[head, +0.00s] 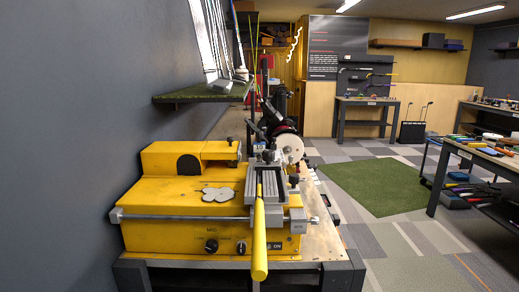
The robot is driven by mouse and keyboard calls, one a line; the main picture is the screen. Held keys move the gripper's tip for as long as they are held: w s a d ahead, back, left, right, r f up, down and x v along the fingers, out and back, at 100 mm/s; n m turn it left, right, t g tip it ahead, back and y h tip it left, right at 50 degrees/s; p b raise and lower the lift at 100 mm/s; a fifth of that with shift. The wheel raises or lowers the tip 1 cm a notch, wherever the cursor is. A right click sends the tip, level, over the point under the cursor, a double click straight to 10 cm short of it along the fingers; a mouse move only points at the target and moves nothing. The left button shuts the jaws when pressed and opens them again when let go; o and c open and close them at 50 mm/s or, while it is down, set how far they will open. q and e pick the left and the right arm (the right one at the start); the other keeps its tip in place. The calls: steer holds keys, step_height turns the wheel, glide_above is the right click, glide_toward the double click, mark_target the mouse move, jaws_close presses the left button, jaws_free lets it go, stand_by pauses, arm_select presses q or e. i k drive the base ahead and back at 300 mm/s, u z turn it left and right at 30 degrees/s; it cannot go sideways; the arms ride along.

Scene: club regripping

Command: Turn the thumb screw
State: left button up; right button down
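I cannot tell for certain which part is the thumb screw. A yellow machine (170,215) stands on a bench at the lower left. A small dark knob (268,156) sits at the back of its grey clamp (252,184). Another dark knob (294,180) is at the clamp's right side, and two more, the left front knob (211,245) and the right front knob (241,247), are on the front face. A yellow rod-like grip (260,240) runs from the clamp towards me. A flat grey lobed piece (218,194) lies on the machine top. Neither gripper shows.
A metal bar (170,217) runs along the machine's front. A dark device with a white disc (289,148) stands behind the clamp. A wall (70,120) is close on the left. Open floor with a green mat (372,187) and cluttered benches (490,160) lie to the right.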

mark_target(313, 221)
steer(key=k, duration=0.5)
steer(key=z, duration=1.8)
steer(key=i, duration=1.35)
steer(key=u, duration=2.3)
